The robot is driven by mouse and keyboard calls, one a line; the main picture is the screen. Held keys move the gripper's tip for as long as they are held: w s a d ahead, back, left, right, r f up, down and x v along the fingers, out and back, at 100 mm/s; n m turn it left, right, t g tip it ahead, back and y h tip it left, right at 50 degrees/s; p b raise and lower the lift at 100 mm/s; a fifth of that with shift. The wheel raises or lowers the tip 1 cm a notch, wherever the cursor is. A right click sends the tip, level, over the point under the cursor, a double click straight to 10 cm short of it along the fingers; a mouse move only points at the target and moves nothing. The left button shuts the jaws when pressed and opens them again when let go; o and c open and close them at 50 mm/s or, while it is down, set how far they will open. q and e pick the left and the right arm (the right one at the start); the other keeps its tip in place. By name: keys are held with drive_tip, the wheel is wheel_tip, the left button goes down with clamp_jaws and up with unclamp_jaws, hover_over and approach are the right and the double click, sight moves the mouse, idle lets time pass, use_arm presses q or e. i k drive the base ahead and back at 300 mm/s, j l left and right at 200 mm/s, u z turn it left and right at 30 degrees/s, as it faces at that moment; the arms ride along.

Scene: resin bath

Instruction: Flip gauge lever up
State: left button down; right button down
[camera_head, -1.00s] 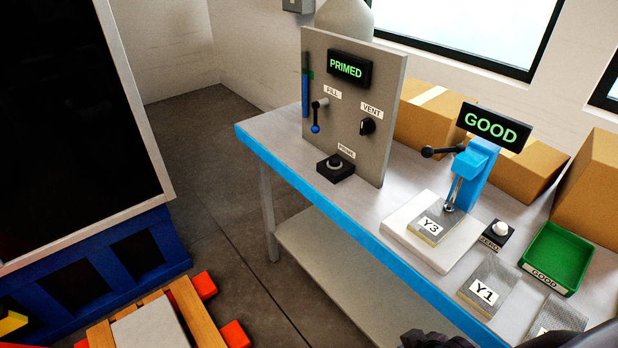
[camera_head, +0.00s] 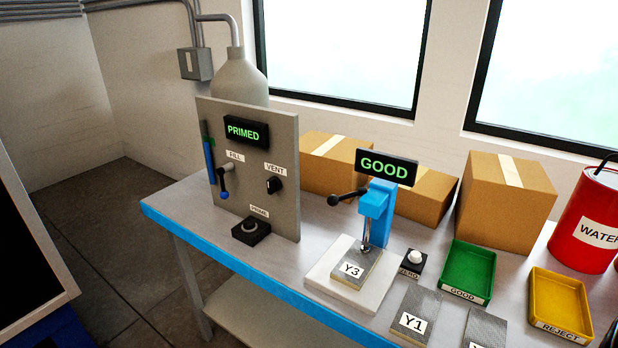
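The blue gauge (camera_head: 376,212) stands on a white base plate (camera_head: 322,284) on the table. Its black lever (camera_head: 348,197) with a round knob points out to the left, close to level and slightly drooping. The gauge's spindle rests on the sample block marked Y3 (camera_head: 356,269). The display above the gauge (camera_head: 387,167) reads GOOD in green. Neither gripper can be made out; a dark shape sits at the lower right edge, too cut off to identify.
A grey panel (camera_head: 286,152) reading PRIMED stands left of the gauge. Right are a ZERO button (camera_head: 414,257), block Y1 (camera_head: 416,314), a green GOOD tray (camera_head: 468,271), a yellow REJECT tray (camera_head: 561,304) and a red WATER can (camera_head: 590,220). Cardboard boxes (camera_head: 505,200) stand behind.

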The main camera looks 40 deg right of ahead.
sight(333, 200)
drive_tip(key=z, duration=1.3)
